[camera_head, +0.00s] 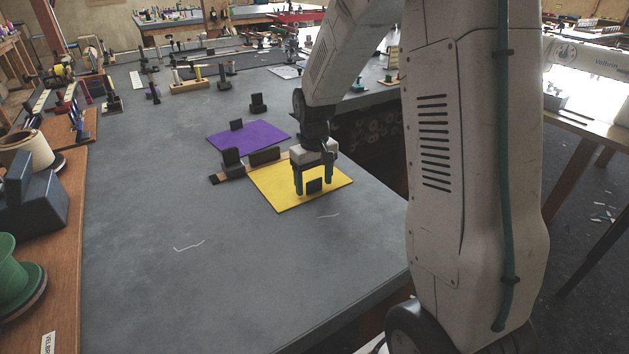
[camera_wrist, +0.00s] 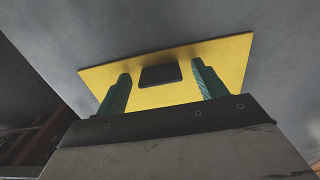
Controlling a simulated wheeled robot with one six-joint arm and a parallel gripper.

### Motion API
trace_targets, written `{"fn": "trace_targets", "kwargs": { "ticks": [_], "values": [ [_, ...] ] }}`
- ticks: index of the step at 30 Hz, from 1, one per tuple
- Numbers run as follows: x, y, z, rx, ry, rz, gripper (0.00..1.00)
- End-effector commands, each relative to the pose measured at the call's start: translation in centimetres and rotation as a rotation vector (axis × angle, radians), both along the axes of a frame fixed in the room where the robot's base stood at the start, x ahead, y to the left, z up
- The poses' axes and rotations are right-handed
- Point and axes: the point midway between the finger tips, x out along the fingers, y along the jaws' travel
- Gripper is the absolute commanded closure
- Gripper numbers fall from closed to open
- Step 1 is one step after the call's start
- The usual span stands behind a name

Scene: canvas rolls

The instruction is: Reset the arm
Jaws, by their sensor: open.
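My gripper (camera_head: 312,184) is at the end of my arm, pointing down over the yellow mat (camera_head: 283,199) on the grey table. Its two teal fingers are apart. A small dark block (camera_head: 315,186) stands on the yellow mat near the fingers. In the wrist view, the fingers of my gripper (camera_wrist: 160,88) are spread, and the dark block (camera_wrist: 160,76) shows between them in the picture, apart from both. The yellow mat (camera_wrist: 150,98) lies beneath. I cannot tell the exact height of the fingertips above the mat.
A purple mat (camera_head: 262,139) with a dark block (camera_head: 237,125) lies farther back. A green spool (camera_head: 15,275) is at the left edge. The front of the grey table (camera_head: 200,290) is mostly clear.

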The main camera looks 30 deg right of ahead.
Motion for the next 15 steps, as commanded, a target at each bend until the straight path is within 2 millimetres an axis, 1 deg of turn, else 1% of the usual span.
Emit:
{"fn": "trace_targets", "kwargs": {
  "ticks": [9, 12, 15],
  "values": [
    [0.1, 0.0, 5.1, -0.001, -0.005, 0.000, 0.29],
    [0.1, 0.0, 6.4, -0.001, -0.004, 0.000, 0.29],
    [0.0, 0.0, 7.2, -0.001, -0.002, 0.000, 0.29]
  ]
}}
